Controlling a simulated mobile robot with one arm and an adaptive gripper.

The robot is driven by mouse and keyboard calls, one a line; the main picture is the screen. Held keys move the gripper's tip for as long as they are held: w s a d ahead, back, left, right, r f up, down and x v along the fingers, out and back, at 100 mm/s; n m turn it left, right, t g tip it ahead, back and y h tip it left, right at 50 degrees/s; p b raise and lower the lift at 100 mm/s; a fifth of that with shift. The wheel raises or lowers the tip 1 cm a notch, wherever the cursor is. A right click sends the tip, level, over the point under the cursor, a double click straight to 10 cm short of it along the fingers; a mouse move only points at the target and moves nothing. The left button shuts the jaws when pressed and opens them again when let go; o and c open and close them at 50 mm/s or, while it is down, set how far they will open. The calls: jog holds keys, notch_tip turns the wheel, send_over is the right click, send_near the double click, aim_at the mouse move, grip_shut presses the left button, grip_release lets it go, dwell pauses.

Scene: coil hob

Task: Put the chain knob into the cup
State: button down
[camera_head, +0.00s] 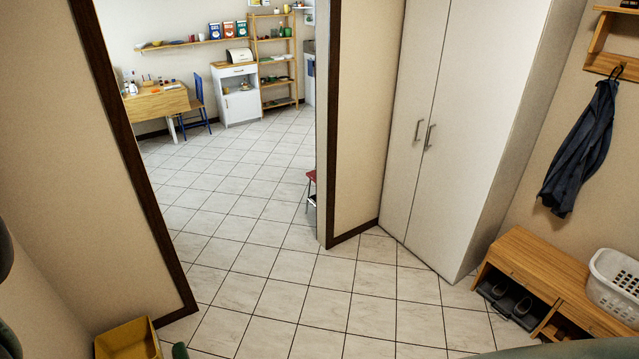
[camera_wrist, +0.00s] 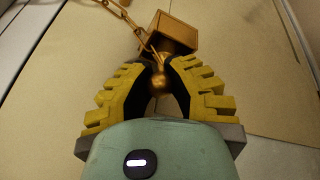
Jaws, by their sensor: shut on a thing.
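The chain knob (camera_wrist: 170,31) is a brass-coloured piece with a square head, a rounded lower end and a chain of links running off to the upper left in the wrist view. My gripper (camera_wrist: 162,65) has ridged yellow fingers closed around its narrower part; the square head sticks out beyond the fingertips. The gripper is not clearly seen in the head view. Small items stand on a wall shelf (camera_head: 190,43) and a wooden table (camera_head: 158,103) in the far room; they are too small to tell which is the cup.
A doorway with dark trim (camera_head: 135,165) opens onto a tiled room with a white cabinet (camera_head: 240,98), a shelf rack (camera_head: 277,72) and a blue chair (camera_head: 195,108). A yellow box (camera_head: 127,342) lies at the near left. A wardrobe (camera_head: 455,120) and bench (camera_head: 535,262) stand right. The tiled floor between is clear.

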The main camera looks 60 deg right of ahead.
jog(key=c, duration=0.9)
grip_release()
jog(key=shift+s+d+r, duration=0.15)
jog(key=shift+s+r, duration=0.05)
jog(key=shift+r, duration=0.35)
jog(key=shift+v, duration=1.05)
jog(key=shift+w+d+r, duration=0.1)
jog(key=shift+d+r, duration=0.15)
jog(key=shift+r, duration=0.35)
jog(key=v, duration=0.7)
jog(key=shift+d, duration=0.2)
jog(key=shift+r, duration=0.15)
